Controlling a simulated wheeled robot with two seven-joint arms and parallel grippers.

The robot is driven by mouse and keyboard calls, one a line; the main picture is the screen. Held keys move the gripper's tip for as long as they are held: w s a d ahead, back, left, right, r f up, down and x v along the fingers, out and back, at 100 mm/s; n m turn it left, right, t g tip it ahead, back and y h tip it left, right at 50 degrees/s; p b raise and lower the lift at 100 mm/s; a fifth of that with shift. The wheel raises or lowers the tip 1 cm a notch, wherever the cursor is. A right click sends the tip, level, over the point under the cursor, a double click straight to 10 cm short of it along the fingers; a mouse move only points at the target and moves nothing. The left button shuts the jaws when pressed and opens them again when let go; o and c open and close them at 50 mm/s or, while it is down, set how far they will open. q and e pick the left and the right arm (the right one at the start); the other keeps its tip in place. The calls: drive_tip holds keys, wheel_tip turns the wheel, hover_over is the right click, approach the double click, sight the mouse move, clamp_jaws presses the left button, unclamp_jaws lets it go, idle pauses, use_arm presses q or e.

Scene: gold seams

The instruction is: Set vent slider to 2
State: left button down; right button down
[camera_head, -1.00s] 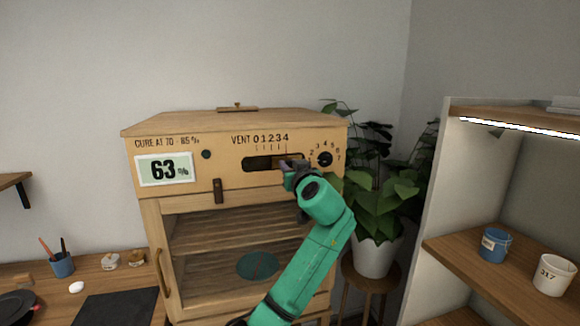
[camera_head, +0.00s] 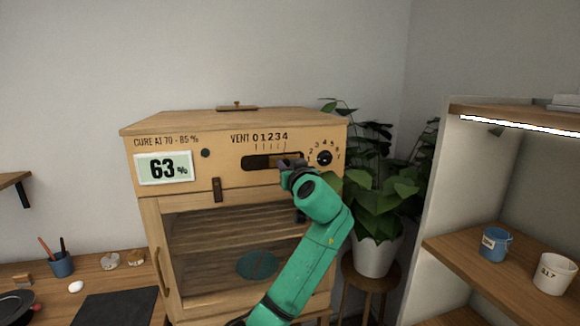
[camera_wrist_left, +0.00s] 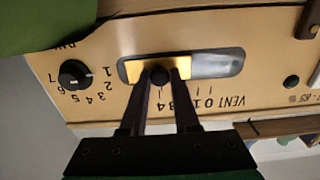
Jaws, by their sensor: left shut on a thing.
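The vent slider is a gold plate with a round black knob (camera_wrist_left: 159,74) in a dark horizontal slot (camera_head: 256,163) on the front of the wooden cabinet. The scale VENT 0 1 2 3 4 (camera_head: 270,138) is printed above the slot. My left gripper (camera_head: 291,164) is at the right part of the slot. In the left wrist view, which is upside down, its two fingers (camera_wrist_left: 160,84) are shut around the knob. The knob is near the 4 end of the scale; the gripper hides it in the head view. My right gripper is not in view.
A numbered dial (camera_head: 325,158) sits just right of the slot. A 63 % display (camera_head: 164,168) is at the left of the panel. A leafy plant (camera_head: 380,185) stands close on the right, and a shelf with a blue mug (camera_head: 494,246) is farther right.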

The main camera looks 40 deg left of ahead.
use_arm(q)
drive_tip(key=shift+s+a+f+b, duration=0.15)
drive_tip(key=shift+s+a+b, duration=0.55)
drive_tip(key=shift+s, duration=0.4)
drive_tip(key=shift+s+a+r, duration=0.2)
drive_tip(key=shift+s+a, duration=0.2)
drive_tip(key=shift+s, duration=0.05)
drive_tip(key=c, duration=0.7)
unclamp_jaws()
drive_tip(key=shift+w+d, duration=0.1)
drive_tip(key=shift+w, duration=0.05)
drive_tip(key=b, duration=0.6)
approach(272, 161)
drive_tip(key=v, duration=0.8)
drive_tip(key=shift+d, duration=0.15)
